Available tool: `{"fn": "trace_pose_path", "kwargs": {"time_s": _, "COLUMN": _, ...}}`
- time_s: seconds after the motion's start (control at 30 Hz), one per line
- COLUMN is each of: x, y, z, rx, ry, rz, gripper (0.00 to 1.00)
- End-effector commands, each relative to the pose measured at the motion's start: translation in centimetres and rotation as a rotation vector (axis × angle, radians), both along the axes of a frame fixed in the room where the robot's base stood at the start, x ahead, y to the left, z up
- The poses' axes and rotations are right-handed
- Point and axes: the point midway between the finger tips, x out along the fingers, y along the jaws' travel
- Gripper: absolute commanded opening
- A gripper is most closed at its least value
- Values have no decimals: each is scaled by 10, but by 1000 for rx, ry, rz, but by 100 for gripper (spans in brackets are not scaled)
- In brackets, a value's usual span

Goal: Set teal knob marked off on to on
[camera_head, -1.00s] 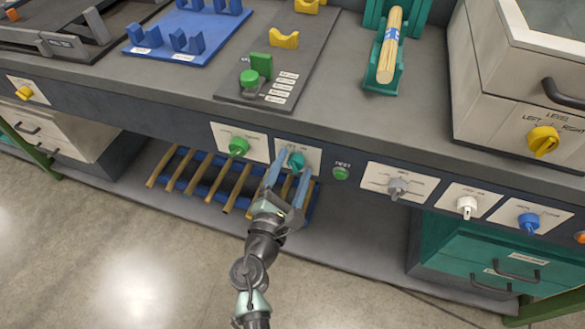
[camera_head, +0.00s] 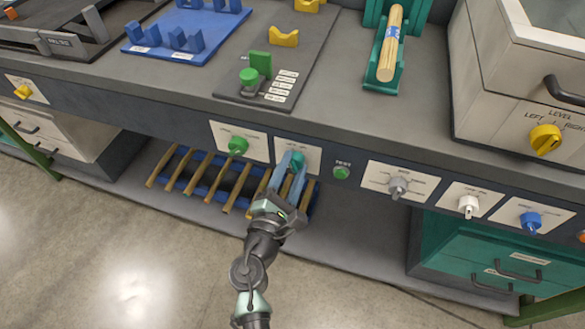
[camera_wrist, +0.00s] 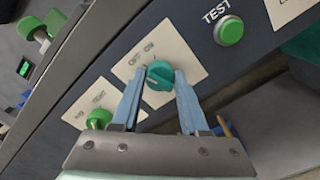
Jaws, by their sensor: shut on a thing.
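The teal knob (camera_head: 298,158) sits on a white label plate on the front panel of the bench. In the wrist view the teal knob (camera_wrist: 160,76) is round with a raised grip bar, and the words OFF and ON stand above it, OFF to the left. My gripper (camera_head: 292,161) reaches up to the knob from below. In the wrist view the blue fingers of my gripper (camera_wrist: 159,80) are shut on the knob, one on each side. I cannot tell exactly which word its pointer faces.
A green knob (camera_head: 238,146) is to the left and a green TEST button (camera_head: 341,172) to the right. Further right are grey (camera_head: 398,187), white (camera_head: 467,206) and blue (camera_head: 530,222) knobs. A blue rack with wooden rods (camera_head: 205,190) lies under the bench.

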Motion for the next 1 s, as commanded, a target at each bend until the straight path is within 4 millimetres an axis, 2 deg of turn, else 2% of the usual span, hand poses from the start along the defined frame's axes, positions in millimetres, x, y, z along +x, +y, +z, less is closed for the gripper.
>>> {"fn": "trace_pose_path", "kwargs": {"time_s": 0.7, "x": -1, "y": 1, "z": -4, "rx": 525, "ry": -170, "rz": 2, "gripper": 0}}
{"fn": "trace_pose_path", "kwargs": {"time_s": 1.0, "x": 0, "y": 1, "z": -3, "rx": 660, "ry": -212, "rz": 2, "gripper": 0}}
